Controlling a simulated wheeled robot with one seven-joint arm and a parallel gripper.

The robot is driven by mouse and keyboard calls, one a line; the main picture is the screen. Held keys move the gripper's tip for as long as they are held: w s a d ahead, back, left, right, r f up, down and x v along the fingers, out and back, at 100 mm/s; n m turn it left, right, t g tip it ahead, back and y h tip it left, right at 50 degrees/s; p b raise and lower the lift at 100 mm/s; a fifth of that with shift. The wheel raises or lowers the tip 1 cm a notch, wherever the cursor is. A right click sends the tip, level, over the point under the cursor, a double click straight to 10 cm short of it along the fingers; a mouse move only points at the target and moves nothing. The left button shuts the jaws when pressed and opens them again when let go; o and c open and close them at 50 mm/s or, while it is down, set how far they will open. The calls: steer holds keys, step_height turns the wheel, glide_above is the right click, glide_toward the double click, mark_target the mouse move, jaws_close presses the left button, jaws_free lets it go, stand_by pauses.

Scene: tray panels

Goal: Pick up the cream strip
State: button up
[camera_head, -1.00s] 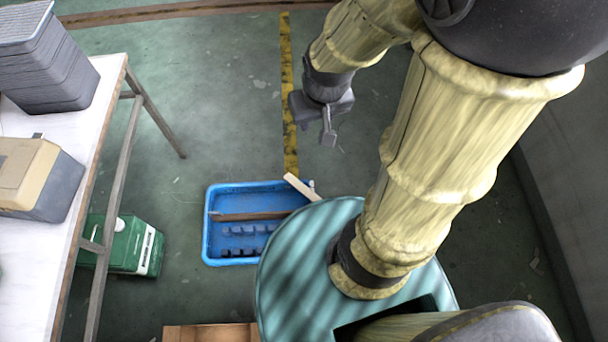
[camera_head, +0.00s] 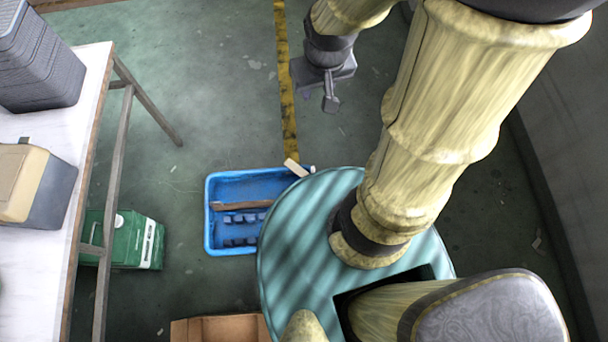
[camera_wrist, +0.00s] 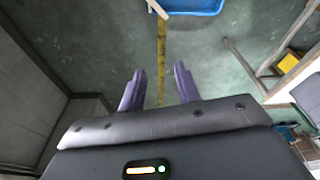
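The cream strip (camera_head: 295,168) is a short pale piece at the upper right corner of the blue tray (camera_head: 207,222) on the floor. Its lower end is hidden behind my round teal base, so I cannot tell how it rests there. In the wrist view the strip (camera_wrist: 158,9) shows at the top edge, beside the blue tray (camera_wrist: 195,12). My gripper (camera_head: 331,98) hangs above the floor, up and right of the strip in the head view and apart from it. In the wrist view my gripper (camera_wrist: 160,88) has its two fingers spread with nothing between them.
A brown strip (camera_head: 240,205) and several dark blocks lie in the tray. A green box (camera_head: 130,240) is on the floor. Floor behind the tray is clear.

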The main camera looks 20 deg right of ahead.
steer(key=w+f+n+g+h+b, duration=0.2)
steer(key=w+f+n+h+b, duration=0.3)
steer(key=f+b, duration=0.85)
steer(key=w+a+f+n+g+b, duration=0.1)
steer(key=w+f+n+g+b, duration=0.15)
steer(key=f+n+b, duration=1.15)
steer(key=w+f+g+h+b, duration=0.25)
steer(key=w+f+b, duration=0.3)
steer(key=f, duration=1.65)
steer(key=n+t+h+b, duration=0.6)
steer(key=n+h+b, duration=0.8)
steer(key=b, duration=1.4)
glide_toward(304, 175)
steer(key=d+r+n+y, duration=0.1)
steer(key=w+d+r+n+y, duration=0.1)
steer(key=r+n+y, duration=0.1)
steer(key=shift+w+d+y, duration=0.1)
steer(key=shift+w+y, duration=0.05)
steer(key=shift+y, duration=0.1)
steer(key=shift+d+b, duration=0.65)
steer(key=shift+d, duration=0.55)
steer(key=shift+f, duration=0.1)
